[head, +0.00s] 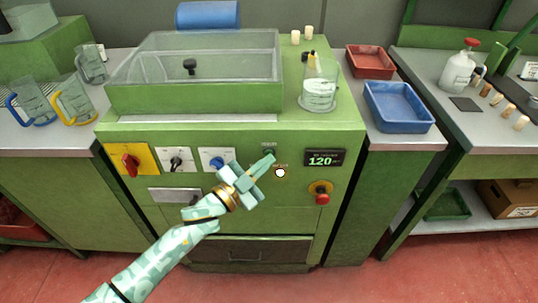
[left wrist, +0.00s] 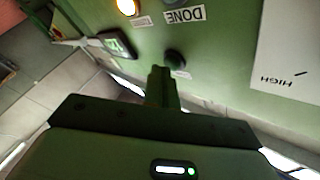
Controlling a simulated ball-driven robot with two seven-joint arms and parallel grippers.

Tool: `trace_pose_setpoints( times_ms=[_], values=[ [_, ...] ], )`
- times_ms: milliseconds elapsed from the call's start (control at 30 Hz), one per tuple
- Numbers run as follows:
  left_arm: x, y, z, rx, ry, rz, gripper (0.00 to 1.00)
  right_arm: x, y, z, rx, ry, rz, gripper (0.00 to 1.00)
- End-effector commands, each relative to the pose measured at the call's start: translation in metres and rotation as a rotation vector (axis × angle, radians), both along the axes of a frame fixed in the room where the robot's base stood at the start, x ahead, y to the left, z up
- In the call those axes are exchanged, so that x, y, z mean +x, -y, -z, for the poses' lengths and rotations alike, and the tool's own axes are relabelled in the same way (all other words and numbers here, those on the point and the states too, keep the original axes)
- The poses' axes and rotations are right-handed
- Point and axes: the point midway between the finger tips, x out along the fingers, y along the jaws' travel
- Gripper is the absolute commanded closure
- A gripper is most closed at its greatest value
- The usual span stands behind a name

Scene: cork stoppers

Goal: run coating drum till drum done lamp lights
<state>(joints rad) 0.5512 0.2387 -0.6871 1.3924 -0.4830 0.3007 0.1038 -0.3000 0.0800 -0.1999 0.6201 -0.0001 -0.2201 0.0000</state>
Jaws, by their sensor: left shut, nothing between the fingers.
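The green coating machine (head: 240,135) stands in the middle of the head view. My left gripper (head: 270,158) is shut and empty. Its tips are close to a dark green button (left wrist: 174,58) on the panel in the left wrist view; I cannot tell whether they touch. A lamp (head: 280,172) glows whitish below and right of the button; its amber rim shows in the left wrist view (left wrist: 127,7), with a small unreadable label. My right gripper is not in view.
The panel has a red rotary switch (head: 131,164), a black knob (head: 176,162), a blue knob (head: 216,162), a 120 display (head: 323,158) and a red stop button (head: 322,198). A beaker (head: 319,88), red tray (head: 370,61) and blue tray (head: 398,107) stand above, to the right.

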Motion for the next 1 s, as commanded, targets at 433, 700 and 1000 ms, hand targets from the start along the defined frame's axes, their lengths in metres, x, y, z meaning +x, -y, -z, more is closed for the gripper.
trace_pose_setpoints(
  times_ms=[433,700,1000],
  values=[
    [-0.011,0.000,-0.002,0.001,0.001,0.000,1.00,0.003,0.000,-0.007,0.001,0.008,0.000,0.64],
    [-0.017,0.000,0.000,0.001,0.000,-0.001,1.00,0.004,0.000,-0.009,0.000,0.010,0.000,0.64],
    [-0.027,0.000,-0.002,0.000,0.000,0.000,1.00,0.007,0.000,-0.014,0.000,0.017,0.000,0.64]
  ],
)
